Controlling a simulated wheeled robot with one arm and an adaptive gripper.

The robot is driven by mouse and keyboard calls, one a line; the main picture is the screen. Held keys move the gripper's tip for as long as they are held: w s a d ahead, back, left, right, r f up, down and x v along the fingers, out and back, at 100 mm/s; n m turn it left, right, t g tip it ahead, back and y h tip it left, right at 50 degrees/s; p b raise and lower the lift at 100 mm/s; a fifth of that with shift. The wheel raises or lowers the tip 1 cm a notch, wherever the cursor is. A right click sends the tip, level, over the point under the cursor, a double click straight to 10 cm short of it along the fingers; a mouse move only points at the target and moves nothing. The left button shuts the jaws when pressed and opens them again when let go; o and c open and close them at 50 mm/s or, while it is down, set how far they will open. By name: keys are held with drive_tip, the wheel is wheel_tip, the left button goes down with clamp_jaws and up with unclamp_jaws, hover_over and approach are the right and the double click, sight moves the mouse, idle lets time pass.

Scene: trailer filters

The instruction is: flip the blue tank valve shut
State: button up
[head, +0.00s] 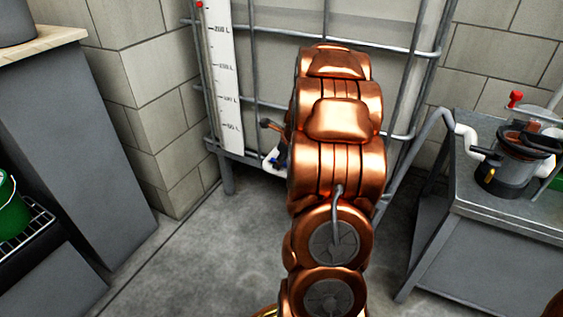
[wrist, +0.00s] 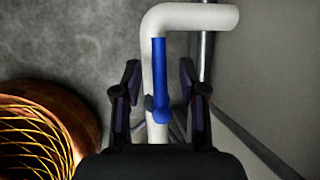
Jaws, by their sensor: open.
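The blue valve handle (wrist: 160,85) is a long lever with a rounded near end. In the wrist view it lies lengthwise along a white pipe (wrist: 190,17), which bends right at the top. My gripper (wrist: 160,65) is open, one dark finger on each side of the handle, with visible gaps. I cannot tell how deep the fingers reach. In the head view, a bit of blue (head: 283,161) shows beside white fittings low on the tank, left of my copper arm.
A metal cage (head: 395,135) surrounds the pale tank, with a scale strip (head: 224,75) on its left. A grey bench (head: 500,205) with a pump-like device (head: 515,160) stands right. A grey cabinet (head: 75,150) stands left. The floor (head: 200,260) between is clear.

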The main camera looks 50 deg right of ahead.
drive_tip(key=shift+c, duration=0.2)
clamp_jaws()
idle(0.6)
